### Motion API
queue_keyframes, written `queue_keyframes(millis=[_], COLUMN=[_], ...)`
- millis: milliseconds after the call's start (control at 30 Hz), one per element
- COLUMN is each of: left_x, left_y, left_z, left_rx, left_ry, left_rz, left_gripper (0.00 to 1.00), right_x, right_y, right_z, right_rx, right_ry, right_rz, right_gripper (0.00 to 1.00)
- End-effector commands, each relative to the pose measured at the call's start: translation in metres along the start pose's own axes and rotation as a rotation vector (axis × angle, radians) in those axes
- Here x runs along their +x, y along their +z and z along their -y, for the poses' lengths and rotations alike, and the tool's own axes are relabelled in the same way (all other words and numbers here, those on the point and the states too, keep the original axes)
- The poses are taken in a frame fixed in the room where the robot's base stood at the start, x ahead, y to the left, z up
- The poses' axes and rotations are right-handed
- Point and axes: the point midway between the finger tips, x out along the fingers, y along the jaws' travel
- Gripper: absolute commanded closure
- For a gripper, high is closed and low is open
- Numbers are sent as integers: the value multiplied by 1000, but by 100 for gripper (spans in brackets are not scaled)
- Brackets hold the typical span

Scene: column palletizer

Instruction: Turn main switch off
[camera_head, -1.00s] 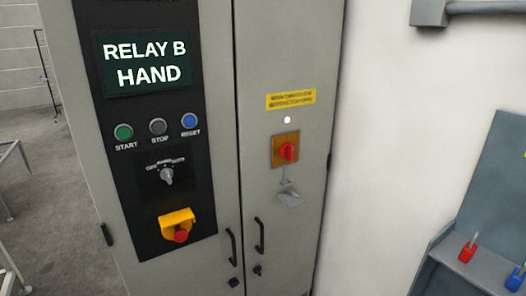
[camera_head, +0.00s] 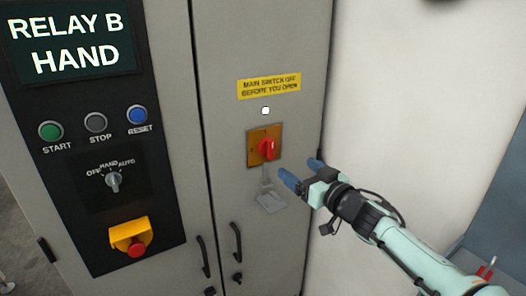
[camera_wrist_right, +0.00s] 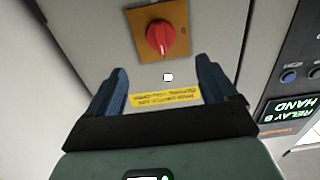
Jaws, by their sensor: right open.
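The main switch is a red rotary knob (camera_head: 267,149) on an orange-yellow plate (camera_head: 252,147), on the right door of the grey cabinet. A small white lamp (camera_head: 265,111) and a yellow label (camera_head: 269,87) reading "MAIN SWITCH OFF BEFORE YOU OPEN" are above it. My right gripper (camera_head: 302,174) is open and empty, just right of and below the knob, apart from it. In the right wrist view the knob (camera_wrist_right: 160,37) shows beyond the open fingers (camera_wrist_right: 162,88), with nothing between them. My left gripper is not in view.
A grey hasp-like tab (camera_head: 269,198) hangs below the switch. Door handles (camera_head: 236,241) are lower down. The left panel has a screen (camera_head: 64,46) reading "RELAY B HAND", buttons, a selector (camera_head: 113,181) and a red emergency stop (camera_head: 135,247). A white wall is at right.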

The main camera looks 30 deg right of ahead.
Motion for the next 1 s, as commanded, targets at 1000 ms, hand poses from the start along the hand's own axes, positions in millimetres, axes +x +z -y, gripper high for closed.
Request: queue_keyframes(millis=[1000], left_x=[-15], left_y=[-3], left_z=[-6], left_rx=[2], left_ry=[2], left_rz=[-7], left_gripper=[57], right_x=[127], right_y=[3], right_z=[1], right_rx=[3], right_ry=[-1], right_rz=[3], right_gripper=[15])
